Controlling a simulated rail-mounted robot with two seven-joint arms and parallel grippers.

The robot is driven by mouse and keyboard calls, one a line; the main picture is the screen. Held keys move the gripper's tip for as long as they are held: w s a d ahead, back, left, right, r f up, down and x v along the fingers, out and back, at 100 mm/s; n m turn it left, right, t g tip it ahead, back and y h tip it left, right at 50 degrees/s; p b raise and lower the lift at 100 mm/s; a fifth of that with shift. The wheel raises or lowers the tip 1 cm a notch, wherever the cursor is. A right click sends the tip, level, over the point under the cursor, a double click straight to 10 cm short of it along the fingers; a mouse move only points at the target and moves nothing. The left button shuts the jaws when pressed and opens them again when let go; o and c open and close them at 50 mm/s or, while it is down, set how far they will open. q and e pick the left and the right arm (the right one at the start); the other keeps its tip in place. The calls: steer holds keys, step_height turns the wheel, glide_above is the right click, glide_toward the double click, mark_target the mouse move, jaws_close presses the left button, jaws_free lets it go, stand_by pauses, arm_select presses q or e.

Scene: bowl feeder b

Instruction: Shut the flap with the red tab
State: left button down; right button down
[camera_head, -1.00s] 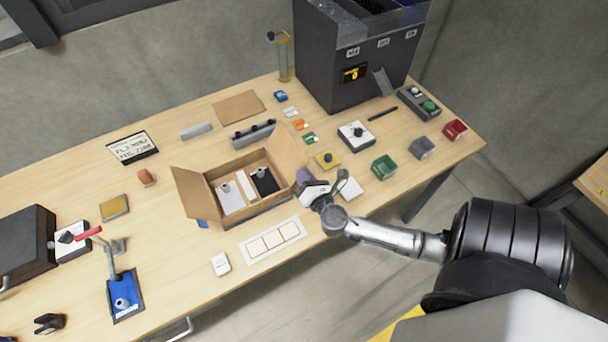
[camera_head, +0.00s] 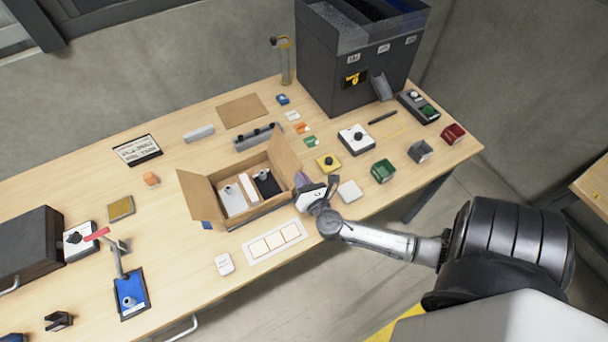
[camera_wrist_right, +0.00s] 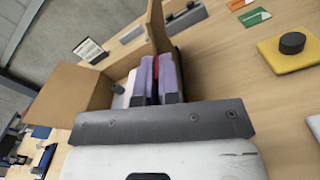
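An open cardboard box (camera_head: 254,211) stands near the middle of the table's front side, with small parts inside. My right gripper (camera_head: 303,181) is at the box's right end. In the right wrist view its two purple fingers (camera_wrist_right: 156,80) are close together with a red strip, apparently the red tab (camera_wrist_right: 155,66), between them. The flap at that end is mostly hidden by the gripper. My left gripper is out of view.
A yellow block with a black knob (camera_head: 328,162) and a white pad (camera_head: 350,191) lie right of the gripper. A white card with square outlines (camera_head: 274,243) lies in front of the box. The dark bin unit (camera_head: 355,70) stands at the back right.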

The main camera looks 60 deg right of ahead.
steer(key=shift+w+a+r+n+p, duration=0.1)
steer(key=shift+w+a+n+p, duration=0.2)
steer(key=shift+n+p, duration=0.4)
steer(key=shift+w+a+r+n+p, duration=0.15)
steer(key=shift+a+n+p, duration=0.3)
steer(key=shift+n, duration=0.3)
steer(key=shift+w+a+r+n+p, duration=0.1)
steer(key=shift+w+a+n+p, duration=0.2)
steer(key=shift+n+p, duration=0.4)
steer(key=c, duration=1.3)
jaws_free()
steer(key=shift+f, duration=0.1)
steer(key=shift+s, duration=0.15)
